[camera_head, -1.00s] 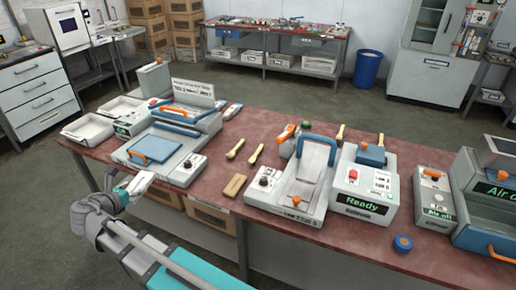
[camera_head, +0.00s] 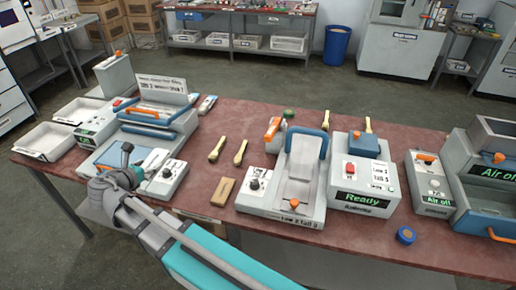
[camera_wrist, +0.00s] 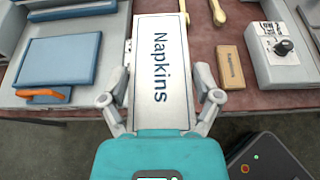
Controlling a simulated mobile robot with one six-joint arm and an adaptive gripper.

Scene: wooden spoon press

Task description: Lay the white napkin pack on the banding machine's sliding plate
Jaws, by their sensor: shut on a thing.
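The white napkin pack (camera_wrist: 161,62), a long flat block lettered "Napkins", is held between the two fingers of my gripper (camera_wrist: 160,84). In the head view the pack (camera_head: 155,160) is over the front right of the left machine with a blue pad. My gripper (camera_head: 137,172) is beside that machine's front edge. A grey machine with a blue arch handle and a pale tilted plate (camera_head: 299,187) stands mid-table, to the right of my gripper; it looks like the banding machine, though no readable label confirms this. Its plate looks empty.
A grey box reading "Ready" (camera_head: 364,200) stands right of the arch machine. A blue roll (camera_head: 406,235) lies near the table's front edge.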

